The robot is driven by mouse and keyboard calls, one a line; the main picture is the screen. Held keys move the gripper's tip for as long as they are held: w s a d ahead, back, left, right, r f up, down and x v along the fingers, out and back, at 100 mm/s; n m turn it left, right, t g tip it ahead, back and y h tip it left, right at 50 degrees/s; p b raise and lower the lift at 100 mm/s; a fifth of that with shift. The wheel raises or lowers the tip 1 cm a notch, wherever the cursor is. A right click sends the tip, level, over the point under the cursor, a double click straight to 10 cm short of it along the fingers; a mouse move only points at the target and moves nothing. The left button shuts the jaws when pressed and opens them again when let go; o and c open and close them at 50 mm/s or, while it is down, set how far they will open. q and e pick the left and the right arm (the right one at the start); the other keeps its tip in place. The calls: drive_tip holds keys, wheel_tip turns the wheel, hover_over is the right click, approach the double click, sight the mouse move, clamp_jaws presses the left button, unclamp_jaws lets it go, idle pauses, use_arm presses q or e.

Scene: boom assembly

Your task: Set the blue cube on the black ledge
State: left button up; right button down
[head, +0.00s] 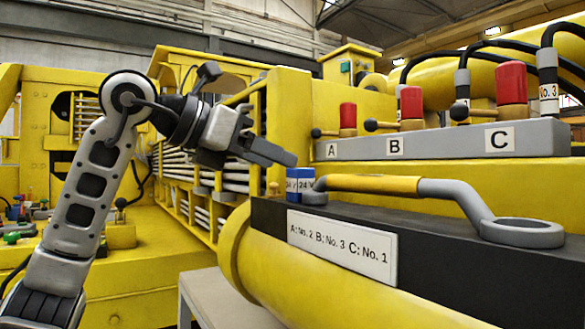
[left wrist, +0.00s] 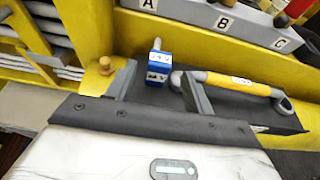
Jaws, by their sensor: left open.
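The blue cube (head: 301,184) has white labels reading 24 V. It appears to stand on the black ledge (head: 470,245) near its left end, next to the ring of a wrench. My left gripper (head: 284,157) is just above and left of the cube in the head view. In the left wrist view, its two fingers are apart with the cube (left wrist: 157,70) showing between them, and gaps show on both sides. Whether the cube's base rests fully flat is hard to tell. My right gripper is not in view.
A yellow-handled wrench (head: 375,184) with grey rings lies along the ledge. Behind it stands a grey valve block (head: 445,145) marked A, B, C with red-capped levers. A white label plate (head: 341,247) is on the ledge's front. A yellow cylinder (head: 300,275) runs below.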

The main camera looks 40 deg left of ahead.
use_arm(q)
drive_tip(key=v, duration=0.6)
idle(0.5)
